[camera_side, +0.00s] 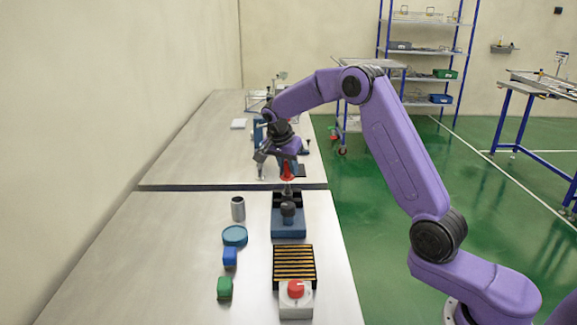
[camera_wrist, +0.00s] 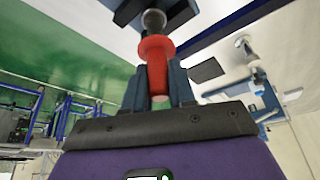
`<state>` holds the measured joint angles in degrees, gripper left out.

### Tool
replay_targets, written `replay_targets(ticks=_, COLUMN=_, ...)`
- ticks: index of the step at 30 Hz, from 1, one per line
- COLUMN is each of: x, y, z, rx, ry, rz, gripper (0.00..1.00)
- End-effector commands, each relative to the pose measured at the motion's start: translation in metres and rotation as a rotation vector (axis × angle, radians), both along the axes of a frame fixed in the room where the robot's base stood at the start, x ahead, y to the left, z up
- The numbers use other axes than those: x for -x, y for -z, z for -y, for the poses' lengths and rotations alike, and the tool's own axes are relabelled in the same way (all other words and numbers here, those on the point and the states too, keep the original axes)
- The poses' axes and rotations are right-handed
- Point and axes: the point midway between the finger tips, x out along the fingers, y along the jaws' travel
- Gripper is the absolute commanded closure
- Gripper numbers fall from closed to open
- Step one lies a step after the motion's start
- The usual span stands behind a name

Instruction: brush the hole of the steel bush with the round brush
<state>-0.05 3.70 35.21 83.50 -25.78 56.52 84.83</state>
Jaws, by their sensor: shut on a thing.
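My gripper (camera_side: 287,163) is shut on a red handle (camera_side: 287,173), which I take to be the round brush; it points down over the blue and black fixture (camera_side: 289,228). In the wrist view the red handle (camera_wrist: 155,48) sits between the fingers (camera_wrist: 159,76) of my gripper. A grey rounded part (camera_wrist: 153,19) shows beyond it; I cannot tell whether it belongs to the brush or the fixture. A grey metal cylinder with a dark open top, likely the steel bush (camera_side: 238,209), stands upright on the table, left of the fixture and apart from my gripper.
A black and yellow slotted rack (camera_side: 294,262) and a red knob on a grey box (camera_side: 296,290) stand in front. The table's left side is clear.

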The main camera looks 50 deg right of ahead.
Motion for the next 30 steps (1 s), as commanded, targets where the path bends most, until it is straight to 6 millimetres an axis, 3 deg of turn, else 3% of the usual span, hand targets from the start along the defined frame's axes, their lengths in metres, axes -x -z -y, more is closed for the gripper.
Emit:
replay_targets(ticks=11, x=0.000, y=0.015, z=0.000, rx=0.001, ry=-0.001, rz=0.001, gripper=1.00)
replay_targets(ticks=30, x=0.000, y=-0.004, z=0.000, rx=0.000, ry=-0.001, rz=0.001, gripper=1.00)
